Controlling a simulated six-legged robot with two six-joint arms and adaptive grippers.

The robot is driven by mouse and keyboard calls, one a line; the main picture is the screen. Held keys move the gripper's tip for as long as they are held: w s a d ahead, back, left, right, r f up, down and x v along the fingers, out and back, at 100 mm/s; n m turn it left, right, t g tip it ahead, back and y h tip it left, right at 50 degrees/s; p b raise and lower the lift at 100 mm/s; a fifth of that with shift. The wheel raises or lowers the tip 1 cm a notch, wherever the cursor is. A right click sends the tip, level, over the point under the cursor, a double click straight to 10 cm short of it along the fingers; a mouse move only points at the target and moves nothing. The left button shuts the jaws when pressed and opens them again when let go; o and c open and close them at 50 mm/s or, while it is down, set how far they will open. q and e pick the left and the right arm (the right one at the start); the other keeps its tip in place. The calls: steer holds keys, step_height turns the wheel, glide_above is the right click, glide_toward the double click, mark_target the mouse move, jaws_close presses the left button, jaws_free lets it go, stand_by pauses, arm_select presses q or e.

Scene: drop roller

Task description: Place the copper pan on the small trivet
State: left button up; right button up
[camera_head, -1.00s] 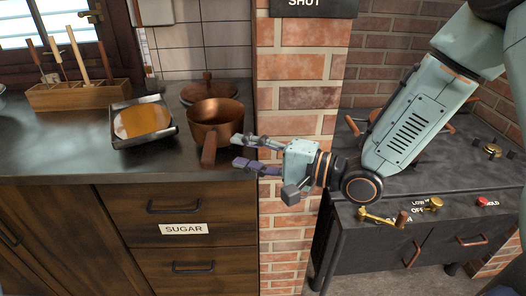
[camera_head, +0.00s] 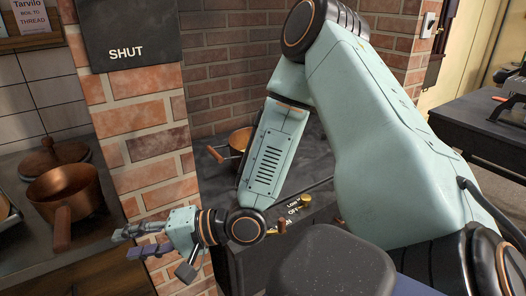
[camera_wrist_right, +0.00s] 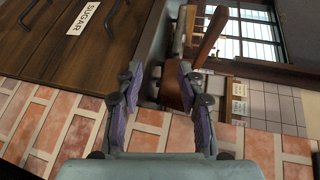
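A copper pan (camera_head: 68,186) stands on the dark counter at the left of the head view, its handle pointing to the front. In the right wrist view a copper-brown body (camera_wrist_right: 174,88) and handle, seemingly this pan, show beyond the fingers. My right gripper (camera_head: 122,241) is open and empty, in front of the brick pillar. It is to the right of the pan's handle and apart from it. A second copper pan (camera_head: 239,141) is on the dark stove, partly hidden by my right arm. I cannot make out the small trivet. My left gripper is out of view.
A brick pillar (camera_head: 150,140) with a SHUT sign (camera_head: 128,40) stands between counter and stove. A SUGAR drawer label (camera_wrist_right: 83,18) shows in the wrist view. A dark table (camera_head: 475,130) is at the right.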

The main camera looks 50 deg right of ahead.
steer(key=s+f+n+g+h, duration=0.2)
steer(key=s+f+g+h, duration=0.3)
steer(key=f, duration=0.7)
steer(key=s+d+f+n+g+h, duration=0.2)
steer(key=s+f, duration=0.4)
steer(key=s, duration=0.5)
steer(key=s+d+f+n+g+h, duration=0.3)
steer(key=s+f, duration=0.4)
steer(key=s, duration=0.5)
steer(key=shift+d+n+g, duration=0.35)
steer(key=shift+n+g, duration=0.25)
steer(key=shift+n, duration=0.4)
